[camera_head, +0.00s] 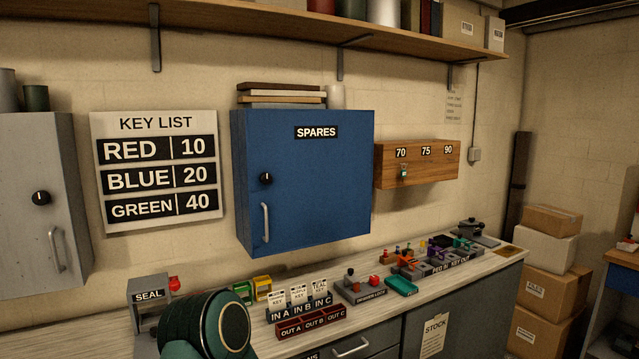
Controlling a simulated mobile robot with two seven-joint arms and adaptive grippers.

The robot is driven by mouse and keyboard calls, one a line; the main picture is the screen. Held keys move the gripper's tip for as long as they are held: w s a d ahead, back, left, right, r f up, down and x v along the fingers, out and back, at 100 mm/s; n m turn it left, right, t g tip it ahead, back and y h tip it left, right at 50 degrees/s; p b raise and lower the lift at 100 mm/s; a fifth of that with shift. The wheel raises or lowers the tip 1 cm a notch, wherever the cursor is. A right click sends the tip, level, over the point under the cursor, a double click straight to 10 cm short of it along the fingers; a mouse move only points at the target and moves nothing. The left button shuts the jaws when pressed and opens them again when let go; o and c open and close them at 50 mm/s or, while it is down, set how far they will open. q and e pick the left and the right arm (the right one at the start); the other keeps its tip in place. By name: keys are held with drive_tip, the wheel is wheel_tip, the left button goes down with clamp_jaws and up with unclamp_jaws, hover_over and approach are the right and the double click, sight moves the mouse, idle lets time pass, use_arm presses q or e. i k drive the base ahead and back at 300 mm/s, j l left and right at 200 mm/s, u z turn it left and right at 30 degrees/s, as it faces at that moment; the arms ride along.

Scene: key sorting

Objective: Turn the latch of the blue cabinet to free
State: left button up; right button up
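The blue cabinet (318,190) hangs on the wall in the middle of the head view, labelled SPARES, with its door closed. Its latch (266,178) is a round black knob with a small pale mark, on the left side of the door. A pale vertical handle (265,222) sits below the latch. A dark green rounded link of my own arm shows at the bottom, below the cabinet and apart from it. Neither gripper's fingers are in view.
A grey cabinet (75,195) with a similar knob hangs at left, beside a KEY LIST board (157,222). A wooden key box (417,180) hangs at right. The counter (250,345) below carries trays and keys. The space before the blue door looks clear.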

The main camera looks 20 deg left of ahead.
sight(266, 178)
drive_tip(key=i+u, duration=0.1)
drive_tip(key=u, duration=0.6)
drive_tip(key=i+l+u, duration=0.5)
drive_tip(key=l+u, duration=0.25)
drive_tip(key=i+l, duration=0.1)
drive_tip(key=l, duration=0.2)
drive_tip(key=i+l+u, duration=0.15)
drive_tip(key=l, duration=0.15)
drive_tip(key=i+l, duration=0.1)
drive_tip(key=l, duration=0.2)
drive_tip(key=u, duration=0.05)
